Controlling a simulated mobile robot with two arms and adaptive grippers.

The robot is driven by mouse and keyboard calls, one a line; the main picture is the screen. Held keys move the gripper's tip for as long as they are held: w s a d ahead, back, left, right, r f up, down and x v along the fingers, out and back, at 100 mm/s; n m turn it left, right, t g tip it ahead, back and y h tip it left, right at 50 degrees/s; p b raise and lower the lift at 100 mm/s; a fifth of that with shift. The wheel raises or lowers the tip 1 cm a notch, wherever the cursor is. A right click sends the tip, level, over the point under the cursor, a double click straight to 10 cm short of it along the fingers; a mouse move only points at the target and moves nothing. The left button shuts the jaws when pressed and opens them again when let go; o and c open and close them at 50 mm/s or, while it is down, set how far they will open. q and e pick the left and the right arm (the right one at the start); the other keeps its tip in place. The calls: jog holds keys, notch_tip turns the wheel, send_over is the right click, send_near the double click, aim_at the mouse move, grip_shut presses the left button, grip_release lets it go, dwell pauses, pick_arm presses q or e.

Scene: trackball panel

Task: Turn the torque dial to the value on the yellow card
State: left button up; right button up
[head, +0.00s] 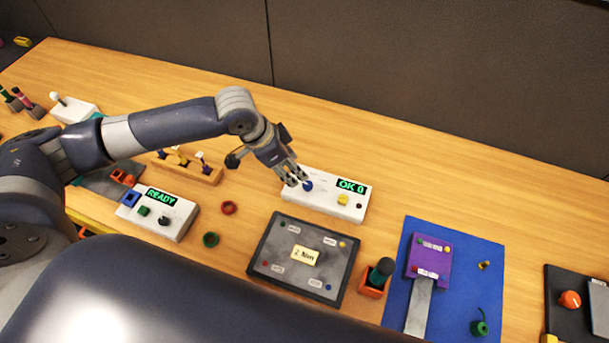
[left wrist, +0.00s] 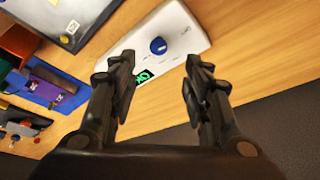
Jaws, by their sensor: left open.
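The white box (head: 325,198) has a blue dial (head: 307,186) and a green display (head: 350,187) that appears to read "OK 0". In the left wrist view the blue dial (left wrist: 158,45) has a white mark on it. The yellow card (head: 305,256) lies on a dark framed panel and appears to read "2 Nm", in small print. My left gripper (head: 297,180) is open and empty, its fingers pointing at the dial. In the left wrist view the fingers (left wrist: 157,72) stand apart, with the dial beyond the gap between them. My right gripper is not in view.
A second white box (head: 157,212) reads "READY". The dark framed panel (head: 262,262) is in front of the dial box. Red (head: 229,207) and green (head: 210,240) rings lie loose. A blue mat (head: 400,300) with a purple block is at right. The table behind the dial box is clear.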

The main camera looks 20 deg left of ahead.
pick_arm(q)
send_over(307, 184)
jog(key=s+a, duration=0.2)
notch_tip(307, 184, down, 4)
jog(key=shift+d+f+p, duration=0.15)
jog(key=shift+f+p, duration=0.05)
jog(key=shift+p, duration=0.25)
jog(key=x, duration=0.4)
jog(key=shift+w+p, duration=0.1)
jog(key=shift+p, duration=0.2)
jog(key=shift+w+d+f, duration=0.1)
jog(key=shift+f, duration=0.4)
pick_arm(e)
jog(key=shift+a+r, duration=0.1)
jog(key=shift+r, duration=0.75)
pick_arm(q)
grip_shut()
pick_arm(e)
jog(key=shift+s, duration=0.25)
